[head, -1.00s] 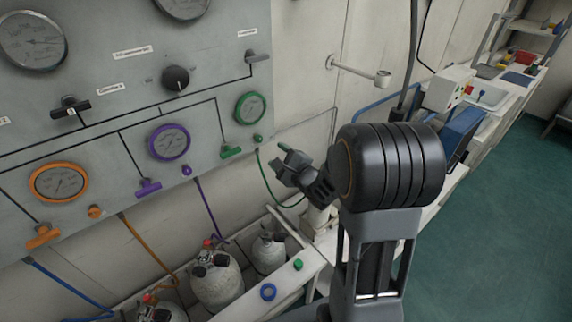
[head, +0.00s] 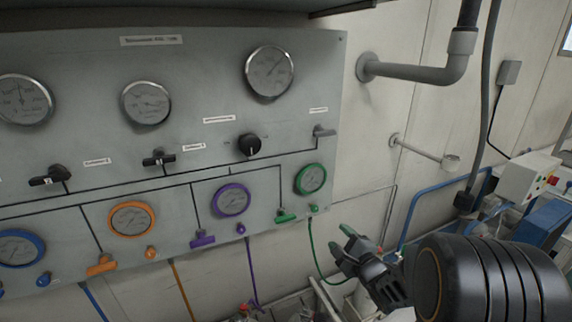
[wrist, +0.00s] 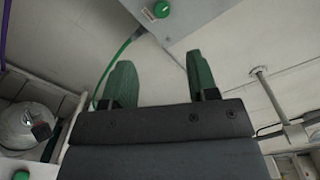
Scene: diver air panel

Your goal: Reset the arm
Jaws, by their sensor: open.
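My gripper (head: 358,248) is at the lower right of the head view, in front of the wall just right of and below the grey panel's corner. Its two green-tipped fingers are apart with nothing between them. The wrist view shows the same open fingers (wrist: 160,82), with pale wall between and beyond them. A green knob (wrist: 162,9) on the panel's lower edge shows past the fingers, apart from them. My arm's dark ribbed joint fills the lower right of the head view.
The grey panel (head: 60,100) carries several gauges, valve handles and a black knob (head: 249,145). A grey pipe (head: 415,72) and a small wall bracket (head: 420,150) stick out to its right. A gas cylinder (wrist: 18,128) stands low at left in the wrist view. A white box (head: 527,180) stands far right.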

